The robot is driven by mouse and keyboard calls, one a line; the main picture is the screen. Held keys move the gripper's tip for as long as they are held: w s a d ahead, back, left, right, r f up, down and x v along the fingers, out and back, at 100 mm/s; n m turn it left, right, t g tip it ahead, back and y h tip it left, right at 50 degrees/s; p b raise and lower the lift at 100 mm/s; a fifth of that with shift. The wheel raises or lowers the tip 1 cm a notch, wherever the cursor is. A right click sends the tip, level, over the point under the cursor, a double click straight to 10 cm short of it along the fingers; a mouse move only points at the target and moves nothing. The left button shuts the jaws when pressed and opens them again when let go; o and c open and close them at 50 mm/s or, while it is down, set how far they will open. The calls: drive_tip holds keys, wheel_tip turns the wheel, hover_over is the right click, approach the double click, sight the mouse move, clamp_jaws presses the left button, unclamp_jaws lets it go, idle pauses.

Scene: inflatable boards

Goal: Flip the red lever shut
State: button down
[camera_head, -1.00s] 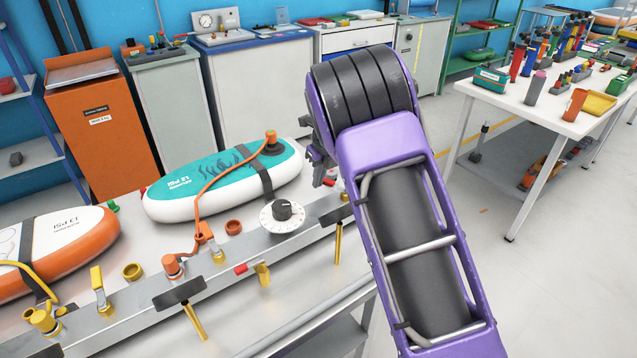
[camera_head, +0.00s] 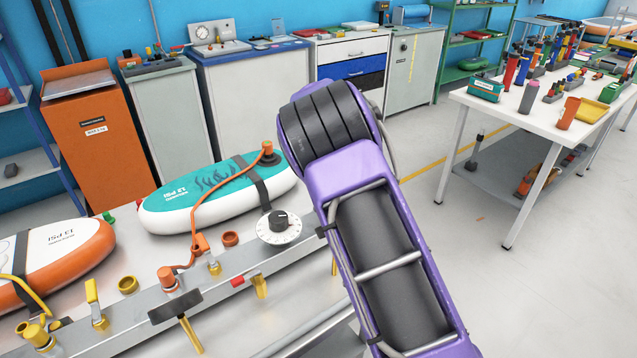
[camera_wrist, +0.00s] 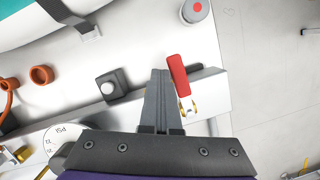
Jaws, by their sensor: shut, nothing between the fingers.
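The red lever (camera_wrist: 178,75) shows in the wrist view on a brass valve (camera_wrist: 187,106) at the edge of the metal rail. It slants slightly, its far end up and to the left. My gripper (camera_wrist: 161,73) is shut and empty, its fingers just left of the lever. A small gap seems to part them, but I cannot tell if they touch lower down. In the head view my arm hides the gripper and this lever. Another small red piece (camera_head: 238,282) shows there beside a yellow valve on the rail.
A black box with a white button (camera_wrist: 110,87) stands left of my fingers, and a grey red-topped button (camera_wrist: 196,9) ahead. A teal board (camera_head: 217,194) and an orange board (camera_head: 62,255) lie behind the rail.

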idle(0.3)
drive_tip(key=v, duration=1.7)
drive_tip(key=shift+r, duration=0.2)
